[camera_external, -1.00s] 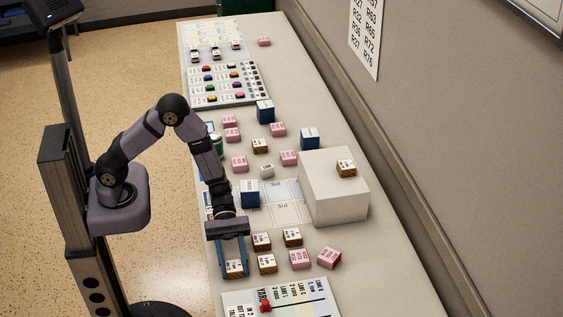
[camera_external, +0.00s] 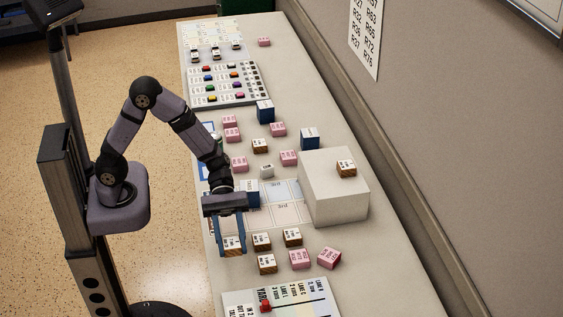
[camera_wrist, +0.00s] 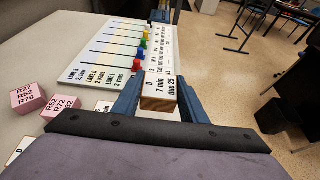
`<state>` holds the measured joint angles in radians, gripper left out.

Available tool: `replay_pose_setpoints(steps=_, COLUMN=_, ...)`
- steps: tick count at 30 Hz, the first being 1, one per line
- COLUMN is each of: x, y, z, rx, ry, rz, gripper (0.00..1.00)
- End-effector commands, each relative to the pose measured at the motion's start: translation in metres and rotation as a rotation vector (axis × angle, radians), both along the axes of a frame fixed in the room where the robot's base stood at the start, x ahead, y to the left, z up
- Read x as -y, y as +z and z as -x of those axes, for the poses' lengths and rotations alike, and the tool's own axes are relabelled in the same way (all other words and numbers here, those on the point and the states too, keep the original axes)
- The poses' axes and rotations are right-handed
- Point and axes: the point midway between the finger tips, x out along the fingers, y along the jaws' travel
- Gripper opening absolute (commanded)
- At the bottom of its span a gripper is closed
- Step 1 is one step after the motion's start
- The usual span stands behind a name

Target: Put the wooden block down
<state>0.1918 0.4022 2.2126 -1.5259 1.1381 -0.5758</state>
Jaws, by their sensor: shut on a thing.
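A wooden block (camera_external: 232,246) with a white label on top is between the blue fingers of my gripper (camera_external: 231,243), near the table's left edge. In the wrist view the same block (camera_wrist: 157,96) reads "D 7 min due 25", and the fingers of my gripper (camera_wrist: 158,92) press on its two sides. The block looks level. I cannot tell for sure whether its underside is touching the table or just above it.
Other wooden blocks (camera_external: 267,263) and pink blocks (camera_external: 300,259) stand close on the right. A yard board (camera_external: 283,300) with pegs lies toward the front. The table edge is close on the left.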

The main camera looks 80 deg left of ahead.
Motion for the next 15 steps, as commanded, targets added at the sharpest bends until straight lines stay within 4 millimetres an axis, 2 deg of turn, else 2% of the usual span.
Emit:
replay_pose_setpoints(steps=10, x=-0.004, y=0.006, z=-0.004, rx=0.002, ry=0.012, rz=0.001, gripper=0.17)
replay_pose_setpoints(steps=15, x=-0.026, y=0.007, z=-0.021, rx=-0.002, ry=0.078, rz=0.0, gripper=0.17)
